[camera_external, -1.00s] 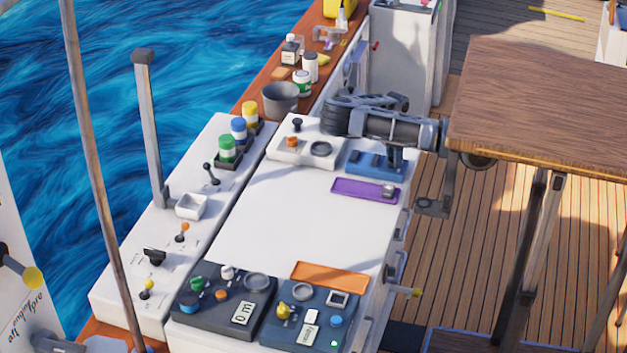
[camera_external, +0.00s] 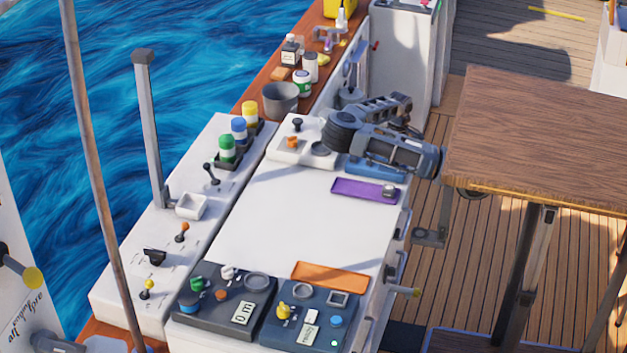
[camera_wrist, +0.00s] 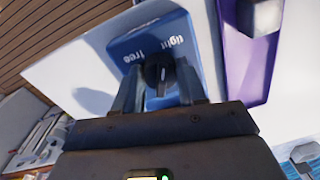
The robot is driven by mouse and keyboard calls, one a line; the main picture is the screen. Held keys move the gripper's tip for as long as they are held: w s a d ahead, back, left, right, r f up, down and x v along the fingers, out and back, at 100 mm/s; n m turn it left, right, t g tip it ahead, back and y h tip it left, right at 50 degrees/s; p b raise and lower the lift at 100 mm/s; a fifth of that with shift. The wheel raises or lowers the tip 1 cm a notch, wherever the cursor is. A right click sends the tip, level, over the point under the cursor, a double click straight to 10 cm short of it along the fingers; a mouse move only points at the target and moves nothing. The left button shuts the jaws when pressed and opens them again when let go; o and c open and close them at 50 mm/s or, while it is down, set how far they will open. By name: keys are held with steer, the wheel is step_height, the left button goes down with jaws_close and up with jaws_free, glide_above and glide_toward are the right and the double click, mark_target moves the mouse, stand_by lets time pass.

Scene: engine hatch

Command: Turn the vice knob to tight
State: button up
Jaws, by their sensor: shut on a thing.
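The vice is a blue block on the white counter, and its edge shows below my arm in the external view (camera_external: 376,171). In the wrist view the blue block (camera_wrist: 190,30) carries the white words "tight" and "free". Its black round knob (camera_wrist: 157,70) sits between my fingers. My gripper (camera_wrist: 160,85) is shut on the knob, one finger on each side. A pale line runs along the knob, pointing away from the words' side, partly hidden. In the external view my arm covers the knob and the fingertips.
A purple tray (camera_external: 364,191) with a small grey block lies beside the vice. A white panel (camera_external: 296,150) with an orange knob is to its left. The brown table (camera_external: 545,130) stands close on the right. The middle of the white counter is clear.

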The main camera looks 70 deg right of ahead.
steer(key=shift+m+b, duration=0.85)
steer(key=shift+m, duration=0.65)
steer(key=o, duration=1.1)
steer(key=shift+c, duration=0.2)
step_height(320, 180, up, 7)
steer(key=shift+d+r+p, duration=0.15)
steer(key=shift+p, duration=0.3)
steer(key=shift+s+r, duration=0.1)
steer(key=shift+r, duration=0.15)
